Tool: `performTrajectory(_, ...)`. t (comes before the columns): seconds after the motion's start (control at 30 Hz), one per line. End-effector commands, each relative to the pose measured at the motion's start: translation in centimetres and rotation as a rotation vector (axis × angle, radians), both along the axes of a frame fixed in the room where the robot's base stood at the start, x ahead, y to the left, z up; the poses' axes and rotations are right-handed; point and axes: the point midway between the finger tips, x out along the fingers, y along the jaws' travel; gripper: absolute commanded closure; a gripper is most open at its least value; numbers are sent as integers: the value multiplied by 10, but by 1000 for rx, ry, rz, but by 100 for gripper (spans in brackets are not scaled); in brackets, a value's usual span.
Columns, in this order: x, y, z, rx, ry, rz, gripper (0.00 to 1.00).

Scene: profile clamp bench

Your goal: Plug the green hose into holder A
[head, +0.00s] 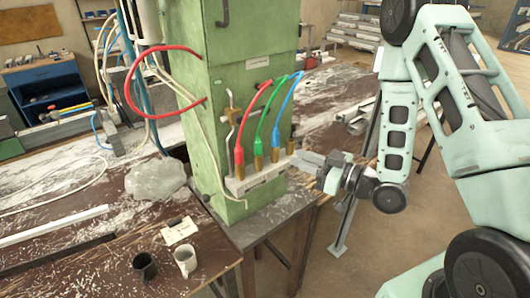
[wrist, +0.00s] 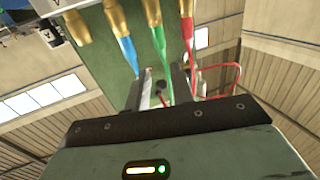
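The green hose (head: 263,125) stands upright with its lower end in a brass fitting on the white holder block (head: 262,180), between the red hose (head: 240,140) and the blue hose (head: 277,128). In the wrist view the green hose (wrist: 161,50) hangs in line with the gap between my fingers. My gripper (head: 298,157) is at the right end of the block, apart from the hose. In the wrist view my gripper (wrist: 162,70) is open and empty. A brass fitting without a hose (wrist: 75,27) is beside the blue hose, near a partly legible letter label.
The green column (head: 237,80) rises behind the holder block. A red loop of hose (head: 135,90) sticks out on its left. A wrapped grey lump (head: 155,179), a dark mug (head: 145,265) and a white mug (head: 186,261) are on the left bench.

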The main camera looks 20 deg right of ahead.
Motion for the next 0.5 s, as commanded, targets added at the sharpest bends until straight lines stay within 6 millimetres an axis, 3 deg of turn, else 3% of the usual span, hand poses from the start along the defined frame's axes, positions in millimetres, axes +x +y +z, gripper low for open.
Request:
performTrajectory(0.03, 4, 3, -7, -2, -4, 1, 76)
performTrajectory(0.27, 20, 16, -4, 1, -4, 1, 76)
performTrajectory(0.5, 58, 44, 5, 2, 2, 2, 76)
